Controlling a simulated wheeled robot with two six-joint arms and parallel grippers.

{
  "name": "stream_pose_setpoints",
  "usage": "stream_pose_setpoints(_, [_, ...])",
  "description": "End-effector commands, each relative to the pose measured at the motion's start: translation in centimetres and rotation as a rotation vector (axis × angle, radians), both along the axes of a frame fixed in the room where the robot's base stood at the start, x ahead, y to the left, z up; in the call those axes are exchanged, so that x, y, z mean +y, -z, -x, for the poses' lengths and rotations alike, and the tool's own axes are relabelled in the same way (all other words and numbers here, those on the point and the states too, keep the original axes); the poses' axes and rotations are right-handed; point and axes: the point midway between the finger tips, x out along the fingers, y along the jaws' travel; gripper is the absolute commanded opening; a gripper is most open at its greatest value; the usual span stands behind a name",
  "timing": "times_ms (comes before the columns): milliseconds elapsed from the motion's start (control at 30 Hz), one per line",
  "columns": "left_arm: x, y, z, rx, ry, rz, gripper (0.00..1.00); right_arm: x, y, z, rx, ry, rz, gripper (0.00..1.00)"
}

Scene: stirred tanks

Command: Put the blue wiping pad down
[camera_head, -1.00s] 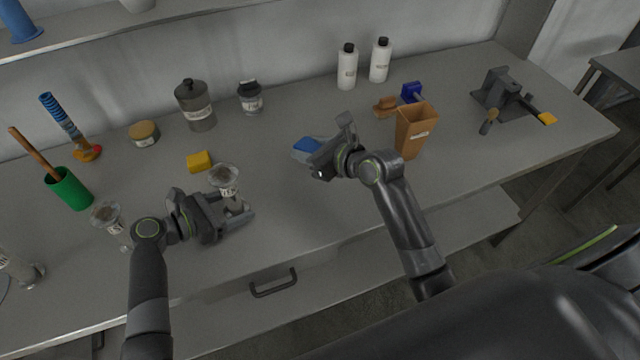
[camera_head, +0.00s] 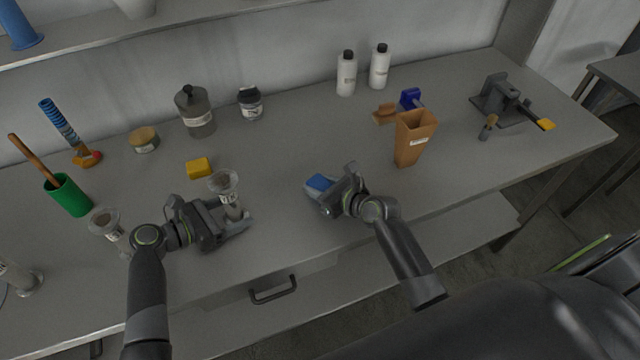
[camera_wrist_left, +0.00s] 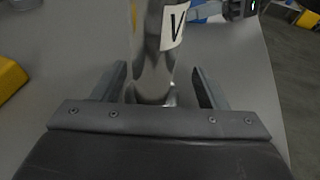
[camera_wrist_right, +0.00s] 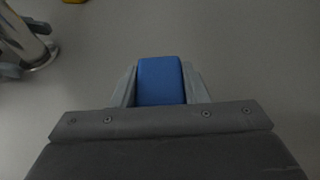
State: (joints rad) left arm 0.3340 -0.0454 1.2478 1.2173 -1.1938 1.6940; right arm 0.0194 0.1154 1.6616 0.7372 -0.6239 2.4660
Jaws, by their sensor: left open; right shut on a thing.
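The blue wiping pad (camera_head: 319,182) is between the fingers of my right gripper (camera_head: 322,190). In the right wrist view the blue pad (camera_wrist_right: 160,80) fills the gap between both fingers, with grey bench top around it. My right gripper is shut on the pad, low over the bench; I cannot tell whether the pad touches the surface. My left gripper (camera_head: 240,222) is open around the lower part of a labelled glass vessel (camera_head: 228,190). In the left wrist view the vessel (camera_wrist_left: 154,50) stands between the open fingers (camera_wrist_left: 160,88), with a gap on each side.
A yellow block (camera_head: 199,167) lies behind the left gripper. A second glass vessel (camera_head: 106,224) and a green cup (camera_head: 70,196) stand at the left. A brown bin (camera_head: 412,140) stands right of the right gripper. The bench between the grippers is clear.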

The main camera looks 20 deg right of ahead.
Motion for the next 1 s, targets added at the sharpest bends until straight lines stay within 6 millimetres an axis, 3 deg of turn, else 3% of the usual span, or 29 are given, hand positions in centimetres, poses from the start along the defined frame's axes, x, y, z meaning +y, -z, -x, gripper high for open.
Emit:
stream_pose_setpoints(233, [0.0,0.0,0.0,0.0,0.0,0.0,0.66,0.0,0.2,0.0,0.0,0.0,-0.001,0.15])
stream_pose_setpoints(267, [0.0,0.0,0.0,0.0,0.0,0.0,0.66,0.0,0.2,0.0,0.0,0.0,0.0,0.43])
stream_pose_setpoints(400, [0.0,0.0,0.0,0.0,0.0,0.0,0.66,0.0,0.2,0.0,0.0,0.0,0.0,0.61])
stream_pose_setpoints(767, [0.0,0.0,0.0,0.0,0.0,0.0,0.66,0.0,-0.2,0.0,-0.001,-0.002,0.001,0.62])
stream_pose_setpoints(1000, [0.0,0.0,0.0,0.0,0.0,0.0,0.66,-1.2,-1.2,2.7,0.0,0.0,0.003,0.62])
